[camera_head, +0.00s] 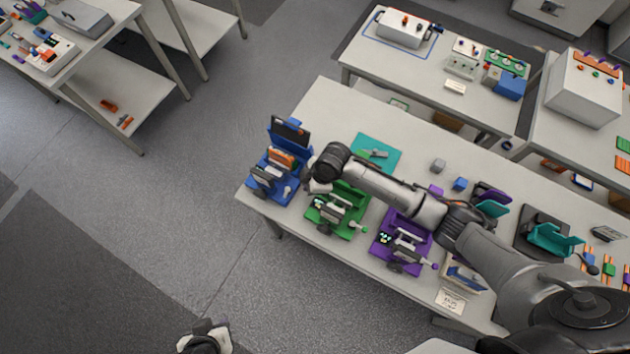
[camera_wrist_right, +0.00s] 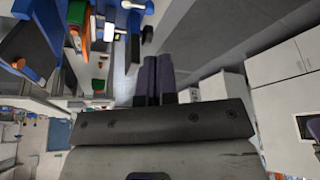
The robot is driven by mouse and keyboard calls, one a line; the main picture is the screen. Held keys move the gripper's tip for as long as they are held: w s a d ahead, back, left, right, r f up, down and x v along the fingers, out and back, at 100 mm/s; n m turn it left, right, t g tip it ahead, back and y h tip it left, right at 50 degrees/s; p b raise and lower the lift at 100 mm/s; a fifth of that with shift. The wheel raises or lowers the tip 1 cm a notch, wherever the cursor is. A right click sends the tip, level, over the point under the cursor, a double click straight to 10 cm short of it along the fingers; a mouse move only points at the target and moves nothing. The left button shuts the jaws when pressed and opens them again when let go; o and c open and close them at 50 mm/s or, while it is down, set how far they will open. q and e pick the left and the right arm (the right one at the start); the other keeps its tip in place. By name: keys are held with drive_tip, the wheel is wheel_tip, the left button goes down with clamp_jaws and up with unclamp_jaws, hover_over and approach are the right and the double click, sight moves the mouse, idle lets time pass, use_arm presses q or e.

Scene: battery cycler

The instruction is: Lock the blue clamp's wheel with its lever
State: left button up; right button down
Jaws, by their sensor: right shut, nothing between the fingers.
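The blue clamp (camera_head: 266,182) stands at the left end of the long table, with a dark panel upright at its back and an orange block in it. Its wheel looks like a small dark disc (camera_head: 259,194) at its front edge. A pale lever with a blue knob (camera_head: 288,191) is on its right side. In the right wrist view the blue clamp (camera_wrist_right: 33,10) fills the upper left. My right gripper (camera_wrist_right: 158,80) is shut and empty, apart from the clamp; the wrist hides it in the head view. My left gripper (camera_head: 205,338) is at the bottom edge, away from the table.
A green clamp (camera_head: 350,192) and a purple clamp (camera_head: 408,225) stand to the right of the blue one, under and near my right arm. A teal mat (camera_head: 376,153) lies behind them. Open floor lies left of the table.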

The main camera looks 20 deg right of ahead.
drive_tip(key=shift+s+d+r, duration=0.15)
drive_tip(key=shift+d+r, duration=0.05)
drive_tip(key=shift+r, duration=0.45)
drive_tip(key=s+d+r+m+t+h, duration=0.1)
drive_tip(key=d+r+m+t+h, duration=0.2)
drive_tip(key=r, duration=0.6)
drive_tip(key=d+r+m+t, duration=0.1)
drive_tip(key=r+m+t, duration=0.35)
drive_tip(key=r, duration=0.45)
drive_tip(key=s+d+f+m+g, duration=0.1)
drive_tip(key=s+f, duration=0.2)
drive_tip(key=s, duration=0.5)
drive_tip(key=s+d+f+m+g, duration=0.2)
drive_tip(key=s+f, duration=0.2)
drive_tip(key=s, duration=0.4)
drive_tip(key=s+d+f+m+g+h, duration=0.1)
drive_tip(key=s+f, duration=0.3)
drive_tip(key=s, duration=0.4)
drive_tip(key=shift+d+m+g, duration=0.15)
drive_tip(key=shift+m+g, duration=0.2)
drive_tip(key=shift+g, duration=0.4)
